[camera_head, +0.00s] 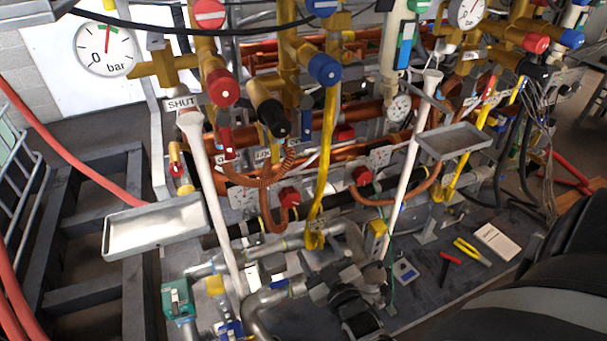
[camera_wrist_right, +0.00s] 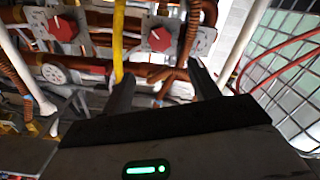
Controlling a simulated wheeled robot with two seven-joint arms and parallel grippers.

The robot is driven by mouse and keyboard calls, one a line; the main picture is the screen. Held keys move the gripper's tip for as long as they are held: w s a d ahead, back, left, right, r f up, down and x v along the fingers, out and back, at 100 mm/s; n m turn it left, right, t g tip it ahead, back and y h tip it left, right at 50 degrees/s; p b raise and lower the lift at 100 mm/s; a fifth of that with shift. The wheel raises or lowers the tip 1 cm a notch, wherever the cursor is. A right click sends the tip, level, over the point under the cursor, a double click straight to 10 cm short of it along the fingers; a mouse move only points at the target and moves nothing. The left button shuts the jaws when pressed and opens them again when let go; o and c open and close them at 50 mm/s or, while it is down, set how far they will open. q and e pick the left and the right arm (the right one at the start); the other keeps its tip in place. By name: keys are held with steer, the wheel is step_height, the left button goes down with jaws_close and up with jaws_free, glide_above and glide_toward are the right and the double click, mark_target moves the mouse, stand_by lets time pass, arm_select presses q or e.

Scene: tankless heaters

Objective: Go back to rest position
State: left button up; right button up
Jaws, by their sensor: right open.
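My right gripper (camera_head: 336,284) is low in the middle of the head view, in front of the lower pipes of the heater rig. It also shows in the right wrist view (camera_wrist_right: 163,88), where its two dark fingers are spread apart with nothing held between them. Beyond the fingers are a yellow hose (camera_wrist_right: 118,45), orange-brown pipes and a red knob (camera_wrist_right: 160,39). I cannot tell whether the fingers touch any pipe. My left gripper is not in view.
Brass valves with a red cap (camera_head: 223,87) and a blue cap (camera_head: 324,69) hang above. A grey tray (camera_head: 155,228) stands left, another tray (camera_head: 455,142) right. Yellow-handled pliers (camera_head: 472,252) and a white booklet (camera_head: 497,241) lie on the dark board at right.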

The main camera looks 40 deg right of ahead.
steer(key=s+a+r+g+y, duration=0.1)
steer(key=s+a+g+y, duration=0.2)
steer(key=s+a, duration=0.2)
steer(key=s+a+r+n+g+y, duration=0.1)
steer(key=s+a+g+y, duration=0.3)
steer(key=a, duration=0.7)
steer(key=shift+s+a+r, duration=0.35)
steer(key=shift+s+r, duration=0.1)
steer(key=shift+r, duration=0.15)
steer(key=shift+w, duration=0.1)
stand_by(1.4)
